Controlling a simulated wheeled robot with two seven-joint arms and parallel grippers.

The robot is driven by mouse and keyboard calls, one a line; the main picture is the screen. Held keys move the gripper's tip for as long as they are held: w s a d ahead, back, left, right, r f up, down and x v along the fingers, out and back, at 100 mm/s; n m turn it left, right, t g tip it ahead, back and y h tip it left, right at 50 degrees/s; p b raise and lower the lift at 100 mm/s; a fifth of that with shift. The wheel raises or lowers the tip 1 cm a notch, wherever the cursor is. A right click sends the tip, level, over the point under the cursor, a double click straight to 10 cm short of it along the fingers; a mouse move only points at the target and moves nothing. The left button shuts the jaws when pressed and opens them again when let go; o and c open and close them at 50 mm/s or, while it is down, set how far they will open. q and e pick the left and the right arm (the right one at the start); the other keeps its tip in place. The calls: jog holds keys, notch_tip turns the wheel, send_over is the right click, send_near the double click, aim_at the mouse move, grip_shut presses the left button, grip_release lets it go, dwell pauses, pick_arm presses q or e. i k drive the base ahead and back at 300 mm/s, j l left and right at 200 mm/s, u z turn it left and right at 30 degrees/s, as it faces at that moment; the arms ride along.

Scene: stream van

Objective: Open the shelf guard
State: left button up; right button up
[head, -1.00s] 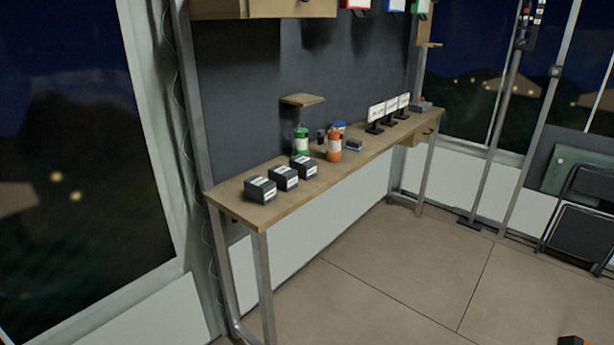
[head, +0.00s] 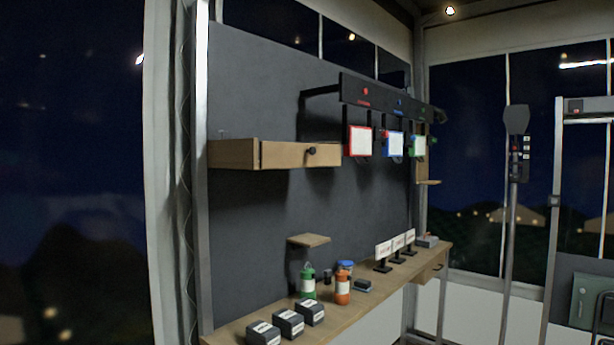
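No part in the head view is marked as the shelf guard, and I cannot tell for sure which one it is. A wooden wall shelf or box (head: 232,154) is fixed high on the dark wall panel. Its front board (head: 290,154) carries a dark round knob (head: 311,151) and stands upright across the front. What lies behind that board is hidden. Neither of my grippers is in view.
A black rail (head: 385,99) with red, blue and green framed cards hangs right of the box. Below, a wooden bench (head: 235,333) holds dark labelled blocks (head: 289,322), a green bottle (head: 308,285), an orange bottle (head: 342,289) and small white signs (head: 383,250). A small bare shelf (head: 309,240) sits above it.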

aim_at(274, 155)
jog(key=i+l+u, duration=0.15)
jog(key=u, duration=0.2)
jog(key=i+l+u, duration=0.1)
jog(key=u, duration=0.25)
jog(key=i+l+u, duration=0.1)
jog(key=l+u, duration=0.25)
